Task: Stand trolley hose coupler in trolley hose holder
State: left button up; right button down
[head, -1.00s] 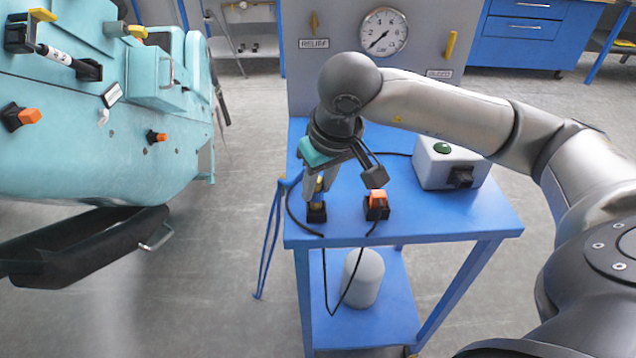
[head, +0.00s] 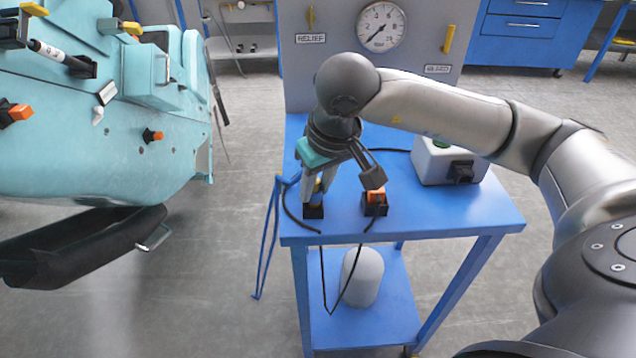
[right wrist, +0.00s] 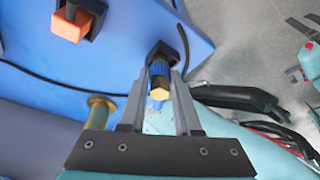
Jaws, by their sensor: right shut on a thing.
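The trolley hose coupler (right wrist: 160,80), with a blue collar and a brass hex end, is between the fingers of my right gripper (head: 317,188). My right gripper is shut on it and points down at the trolley's front left corner. The coupler's far end meets the black trolley hose holder (head: 314,211), which also shows in the right wrist view (right wrist: 161,50). The coupler looks upright and lined up with the holder; how deep it sits is hidden. My left gripper is not in view.
An orange-topped connector in a black holder (head: 376,200) stands just right, close to my gripper. A white box (head: 430,166) is farther back. A gauge panel (head: 340,75) rises behind the blue trolley (head: 440,215). A teal machine (head: 130,120) is at left.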

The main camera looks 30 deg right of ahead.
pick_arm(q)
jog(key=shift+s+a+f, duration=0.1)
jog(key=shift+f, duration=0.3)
pick_arm(e)
jog(key=shift+f, duration=0.35)
jog(key=c, duration=0.5)
grip_release()
jog(key=shift+c, duration=0.2)
jog(key=shift+r, duration=0.1)
